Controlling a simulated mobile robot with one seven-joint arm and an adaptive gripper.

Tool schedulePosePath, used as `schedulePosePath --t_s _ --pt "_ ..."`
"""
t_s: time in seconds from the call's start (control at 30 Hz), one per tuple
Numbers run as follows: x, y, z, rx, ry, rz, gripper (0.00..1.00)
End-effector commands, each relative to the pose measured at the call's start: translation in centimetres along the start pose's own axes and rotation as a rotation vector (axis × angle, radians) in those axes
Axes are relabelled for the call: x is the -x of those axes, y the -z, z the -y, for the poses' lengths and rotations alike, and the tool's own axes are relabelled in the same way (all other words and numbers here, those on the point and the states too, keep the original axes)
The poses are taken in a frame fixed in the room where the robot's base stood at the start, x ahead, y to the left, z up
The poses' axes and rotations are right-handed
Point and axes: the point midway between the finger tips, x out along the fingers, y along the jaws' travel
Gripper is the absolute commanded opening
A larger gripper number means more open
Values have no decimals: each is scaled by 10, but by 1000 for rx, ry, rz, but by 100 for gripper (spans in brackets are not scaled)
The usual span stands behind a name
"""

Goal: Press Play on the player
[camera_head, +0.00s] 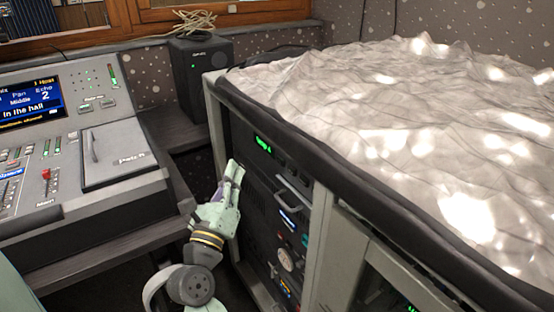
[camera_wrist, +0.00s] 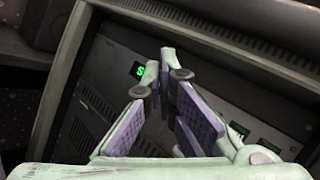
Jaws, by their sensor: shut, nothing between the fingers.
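A rack of dark units stands under the cloth-covered top. Its upper unit (camera_head: 264,160) has a green lit display (camera_head: 263,144); I cannot tell for sure that it is the player, and no Play label can be read. My gripper (camera_head: 233,168) is shut and empty, in front of the left part of the rack. In the wrist view my gripper (camera_wrist: 164,55) has its fingertips together before a dark panel (camera_wrist: 115,62). A green lit character (camera_wrist: 140,71) shows just left of the fingertips. The fingers hide part of the panel, and I cannot tell whether they touch it.
A mixing desk (camera_head: 120,205) with a lit screen (camera_head: 30,103) is at the left. A black speaker (camera_head: 201,75) stands behind. The rack's frame post (camera_head: 318,240) and a handle (camera_head: 292,192) are right of my gripper. A crumpled white cloth (camera_head: 340,95) covers the top.

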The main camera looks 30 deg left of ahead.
Motion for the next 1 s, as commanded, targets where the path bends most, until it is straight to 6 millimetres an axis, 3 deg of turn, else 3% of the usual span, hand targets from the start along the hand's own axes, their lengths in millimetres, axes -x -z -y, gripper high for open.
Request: schedulePosePath --t_s 0.13,0.57,1.0 --pt "3 12 -10 -21 -30 -37 0" --pt "1 15 -10 -23 -32 -41 0" --pt "-36 44 16 -21 -30 -42 0"
